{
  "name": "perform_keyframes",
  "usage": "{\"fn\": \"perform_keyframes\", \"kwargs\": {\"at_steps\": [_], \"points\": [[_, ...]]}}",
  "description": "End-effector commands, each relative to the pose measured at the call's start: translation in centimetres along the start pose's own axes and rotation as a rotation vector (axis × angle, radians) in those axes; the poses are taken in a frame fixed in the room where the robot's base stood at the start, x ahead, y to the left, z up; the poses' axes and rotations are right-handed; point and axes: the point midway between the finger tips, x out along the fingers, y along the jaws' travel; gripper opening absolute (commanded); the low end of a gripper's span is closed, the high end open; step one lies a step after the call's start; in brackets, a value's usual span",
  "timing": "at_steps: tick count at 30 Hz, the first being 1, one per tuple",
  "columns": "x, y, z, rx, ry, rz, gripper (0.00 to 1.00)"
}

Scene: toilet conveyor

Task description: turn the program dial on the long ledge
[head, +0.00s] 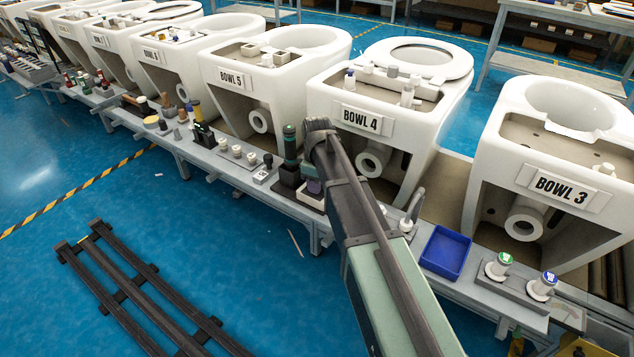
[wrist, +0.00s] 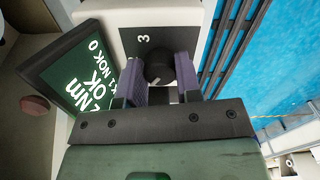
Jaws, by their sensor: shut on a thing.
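The program dial (wrist: 158,68) is a dark round knob on the face of a light box, with a printed 3 beside it in the wrist view. My gripper (wrist: 160,78) has its two purple-grey fingers on either side of the knob and is shut on it. In the head view, my gripper (head: 314,187) is low over the long ledge (head: 232,178), in front of the bowl marked BOWL 4. The dial cannot be made out there.
A green-topped dark tool (head: 290,145) stands close left of my gripper. A blue bin (head: 446,252) and two capped holders (head: 500,264) are to the right on the ledge. White bowls stand behind it. A dark rack (head: 135,285) lies on the open blue floor.

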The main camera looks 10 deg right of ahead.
Motion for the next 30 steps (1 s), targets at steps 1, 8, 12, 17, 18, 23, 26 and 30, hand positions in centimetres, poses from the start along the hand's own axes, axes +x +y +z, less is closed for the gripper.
{"fn": "perform_keyframes", "kwargs": {"at_steps": [1,8,12,17,18,23,26,30], "points": [[0.02,-0.03,0.04,-0.021,-0.001,-0.001,0.08],[0.02,-0.03,0.04,-0.094,-0.001,-0.001,0.08],[0.02,-0.02,0.04,-0.111,-0.001,-0.001,0.08],[0.02,-0.03,0.04,-0.115,-0.001,-0.001,0.08],[0.02,-0.03,0.04,-0.114,-0.001,-0.001,0.08],[0.02,-0.03,0.04,-0.114,-0.001,-0.001,0.08],[0.02,-0.03,0.03,-0.114,-0.001,-0.001,0.46],[0.01,-0.01,0.02,-0.113,-0.001,0.000,0.57]]}}
